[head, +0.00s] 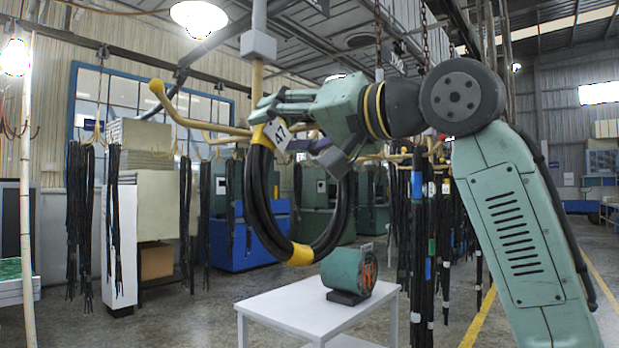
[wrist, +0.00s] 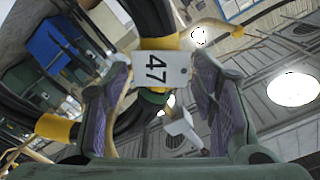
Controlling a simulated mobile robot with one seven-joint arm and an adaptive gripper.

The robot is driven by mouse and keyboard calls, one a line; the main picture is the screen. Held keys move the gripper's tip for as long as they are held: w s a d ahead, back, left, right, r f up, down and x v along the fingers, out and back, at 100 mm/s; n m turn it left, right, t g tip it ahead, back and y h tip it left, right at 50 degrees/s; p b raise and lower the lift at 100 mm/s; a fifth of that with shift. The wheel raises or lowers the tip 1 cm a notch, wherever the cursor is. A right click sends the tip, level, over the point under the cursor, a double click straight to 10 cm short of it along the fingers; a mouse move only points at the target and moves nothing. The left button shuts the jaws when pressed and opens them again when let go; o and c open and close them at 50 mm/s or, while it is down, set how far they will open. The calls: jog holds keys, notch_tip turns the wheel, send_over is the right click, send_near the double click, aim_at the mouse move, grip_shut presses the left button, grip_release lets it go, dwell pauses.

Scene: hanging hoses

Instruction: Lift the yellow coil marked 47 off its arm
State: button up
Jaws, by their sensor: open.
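The yellow coil marked 47 is a black hose ring (head: 253,207) with yellow bands and a white tag (head: 277,133). It hangs upright in the middle of the head view, its top at a pale yellow arm (head: 188,120) with a ball end. My gripper (head: 272,114) is at the coil's top band. In the wrist view, the open fingers (wrist: 161,88) stand either side of the tag (wrist: 158,69), with the upper yellow band (wrist: 160,43) just beyond. I cannot tell whether they touch the hose. My gripper partly hides the contact between coil and arm.
A white table (head: 290,305) stands below the coil, with a green drum (head: 347,271) on it. Bundles of black hoses (head: 428,240) hang close to the right, and others (head: 80,215) at the left. Chains (head: 423,35) hang above my arm.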

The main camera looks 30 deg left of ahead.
jog(key=shift+w+a+p, duration=0.2)
jog(key=shift+a+p, duration=0.1)
jog(key=shift+a, duration=1.25)
jog(key=shift+c, duration=0.3)
grip_shut()
